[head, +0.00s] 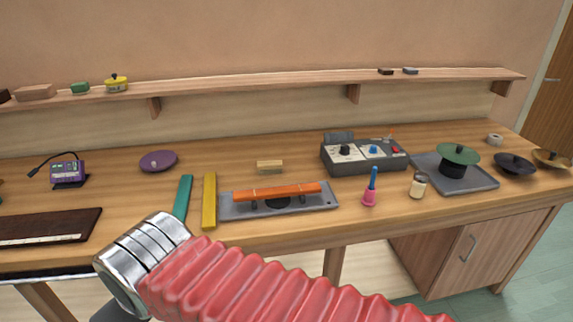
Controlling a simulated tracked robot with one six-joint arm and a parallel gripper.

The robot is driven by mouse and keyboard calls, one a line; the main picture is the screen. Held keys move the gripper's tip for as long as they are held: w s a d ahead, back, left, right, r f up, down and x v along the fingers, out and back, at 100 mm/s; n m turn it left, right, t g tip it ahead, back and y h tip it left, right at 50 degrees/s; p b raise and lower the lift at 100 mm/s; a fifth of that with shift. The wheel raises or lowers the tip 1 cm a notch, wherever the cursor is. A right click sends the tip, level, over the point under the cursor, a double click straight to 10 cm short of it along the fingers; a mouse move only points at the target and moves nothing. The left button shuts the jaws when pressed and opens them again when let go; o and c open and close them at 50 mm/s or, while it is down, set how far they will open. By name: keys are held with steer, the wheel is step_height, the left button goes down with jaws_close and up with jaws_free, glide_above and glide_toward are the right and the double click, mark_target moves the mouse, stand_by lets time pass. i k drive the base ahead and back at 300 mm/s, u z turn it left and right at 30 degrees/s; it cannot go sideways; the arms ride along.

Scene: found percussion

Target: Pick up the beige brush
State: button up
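A small beige block-shaped thing (270,167), the best match for the beige brush, lies on the workbench (225,155) in the head view. It is behind the orange bar and left of the grey control box. It is too small to make out bristles. My arm, with a red ribbed sleeve and a silver cuff, crosses the lower middle of the picture, in front of the bench edge. The fingers of my gripper do not show, so I cannot see where they are relative to the beige thing.
An orange bar (278,191) on a grey tray (320,201) lies in front of the beige thing. Yellow (209,203) and teal (182,198) bars lie to its left. A grey control box (364,156) stands to its right. Bare wood surrounds it.

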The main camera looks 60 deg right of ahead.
mark_target(266, 167)
steer(key=z, duration=0.6)
steer(key=i, duration=0.9)
steer(key=z, duration=0.5)
